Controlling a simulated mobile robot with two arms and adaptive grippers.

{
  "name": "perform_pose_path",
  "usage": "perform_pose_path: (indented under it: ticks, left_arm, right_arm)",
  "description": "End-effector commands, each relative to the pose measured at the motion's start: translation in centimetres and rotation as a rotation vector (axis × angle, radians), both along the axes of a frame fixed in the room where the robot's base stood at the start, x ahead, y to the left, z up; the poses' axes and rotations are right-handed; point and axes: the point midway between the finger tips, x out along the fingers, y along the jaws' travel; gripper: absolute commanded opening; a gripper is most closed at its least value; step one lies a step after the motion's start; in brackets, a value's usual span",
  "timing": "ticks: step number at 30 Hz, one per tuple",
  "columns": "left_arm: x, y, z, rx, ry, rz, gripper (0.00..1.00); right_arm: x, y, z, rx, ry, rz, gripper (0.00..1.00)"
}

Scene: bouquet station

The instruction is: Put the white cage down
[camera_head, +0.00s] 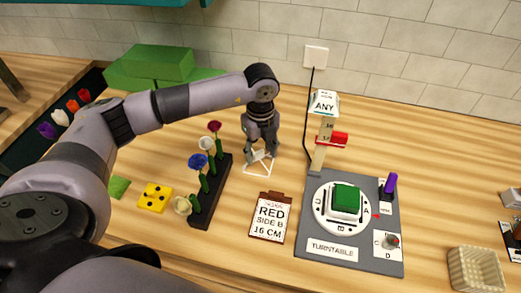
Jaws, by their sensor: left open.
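The white cage (258,168) is a small white wire frame standing on the wooden counter, between the flower rack and the turntable board. My left gripper (261,146) points down right over it, with its fingers at the cage's top. The gripper is open, and its fingers partly hide the upper part of the cage. I cannot tell whether the fingers touch the cage. The cage's base appears to rest on the counter. My right gripper is not in view.
A black rack (212,205) with several flowers stands left of the cage. A clipboard (270,217) reading RED SIDE B 16 CM lies in front. A turntable board (316,251) with a green block (346,198) is at right. A woven basket (476,269) stands at the front right.

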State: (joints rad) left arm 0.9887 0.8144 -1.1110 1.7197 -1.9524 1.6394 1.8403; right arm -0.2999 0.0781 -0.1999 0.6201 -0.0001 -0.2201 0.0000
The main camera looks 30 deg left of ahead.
Motion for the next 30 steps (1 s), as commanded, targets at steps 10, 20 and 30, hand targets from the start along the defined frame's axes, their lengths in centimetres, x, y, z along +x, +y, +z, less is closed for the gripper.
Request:
perform_pose_path:
  ticks: [10, 20, 30]
  left_arm:
    - [0.2, 0.0, 5.0, -0.001, -0.008, 0.000, 0.46]
    - [0.1, -0.1, 11.1, -0.001, -0.004, 0.000, 0.46]
    - [0.0, 0.0, 12.4, -0.001, -0.001, 0.000, 0.46]
  right_arm:
    - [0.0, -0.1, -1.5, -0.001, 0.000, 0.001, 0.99]
    - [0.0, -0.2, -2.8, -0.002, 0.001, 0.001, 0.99]
    - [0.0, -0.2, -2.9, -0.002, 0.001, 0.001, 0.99]
